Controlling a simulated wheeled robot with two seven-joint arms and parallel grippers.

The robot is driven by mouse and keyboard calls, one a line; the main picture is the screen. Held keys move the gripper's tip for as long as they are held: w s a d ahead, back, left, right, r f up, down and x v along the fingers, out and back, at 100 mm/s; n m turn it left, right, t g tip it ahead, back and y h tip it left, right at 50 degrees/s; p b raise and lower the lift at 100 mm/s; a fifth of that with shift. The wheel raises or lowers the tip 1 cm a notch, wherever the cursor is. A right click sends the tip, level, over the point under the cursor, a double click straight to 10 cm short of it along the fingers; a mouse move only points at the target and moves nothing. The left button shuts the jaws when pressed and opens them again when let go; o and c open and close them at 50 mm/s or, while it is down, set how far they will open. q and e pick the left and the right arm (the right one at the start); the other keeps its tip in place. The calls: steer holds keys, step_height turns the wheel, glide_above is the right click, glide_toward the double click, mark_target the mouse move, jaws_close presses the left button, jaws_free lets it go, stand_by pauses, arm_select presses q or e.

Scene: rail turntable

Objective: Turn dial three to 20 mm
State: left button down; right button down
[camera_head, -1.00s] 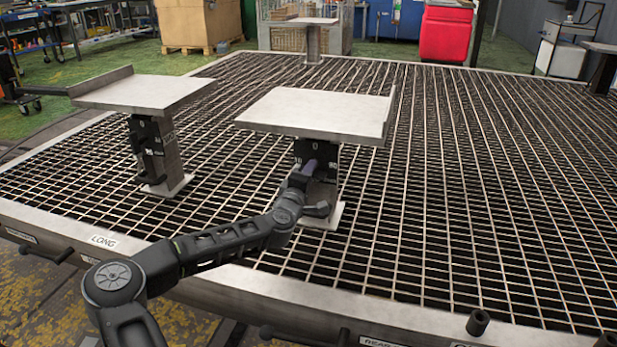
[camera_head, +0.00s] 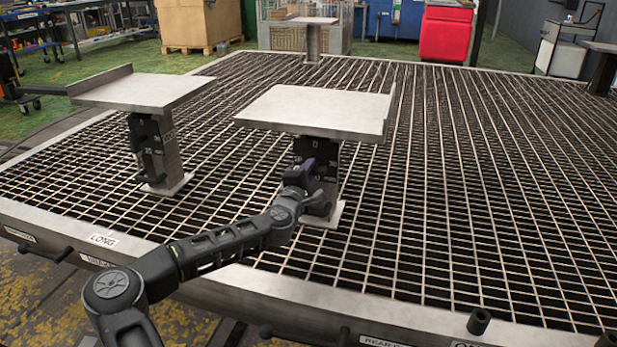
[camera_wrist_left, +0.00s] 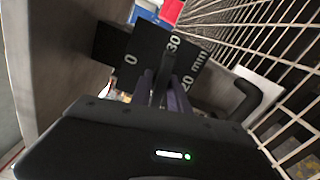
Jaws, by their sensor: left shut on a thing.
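A black dial plate (camera_wrist_left: 118,48) marked 0, 30 and 20 mm is on the post under the near platform. A dark dial lever (camera_wrist_left: 167,62) stands on it, its tip close to the 30 mark. My left gripper (camera_wrist_left: 165,92) is shut on this lever, with a purple finger on each side. In the head view my left gripper (camera_head: 303,174) is at the front of the post (camera_head: 331,165), covering much of the dial. The dial's number cannot be read. My right gripper is not in view.
The near platform (camera_head: 310,108) overhangs the dial closely. Another black handle (camera_wrist_left: 246,98) sits beside it in the wrist view. A second platform (camera_head: 140,91) on a post with dials (camera_head: 146,150) stands to the left. Open grating (camera_head: 480,190) lies to the right.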

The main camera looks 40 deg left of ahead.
arm_select(q)
steer(key=n+b, duration=0.1)
steer(key=n, duration=0.5)
steer(key=shift+f, duration=0.2)
steer(key=n, duration=0.4)
steer(key=shift+n+b, duration=0.3)
steer(key=n, duration=0.5)
steer(key=shift+r+n, duration=0.15)
steer(key=shift+n, duration=0.15)
steer(key=shift+c, duration=1)
jaws_free()
steer(key=shift+s, duration=0.1)
steer(key=p+v, duration=0.1)
steer(key=v, duration=0.7)
steer(key=shift+s+d, duration=0.15)
steer(key=shift+s, duration=0.2)
steer(key=shift+c, duration=0.3)
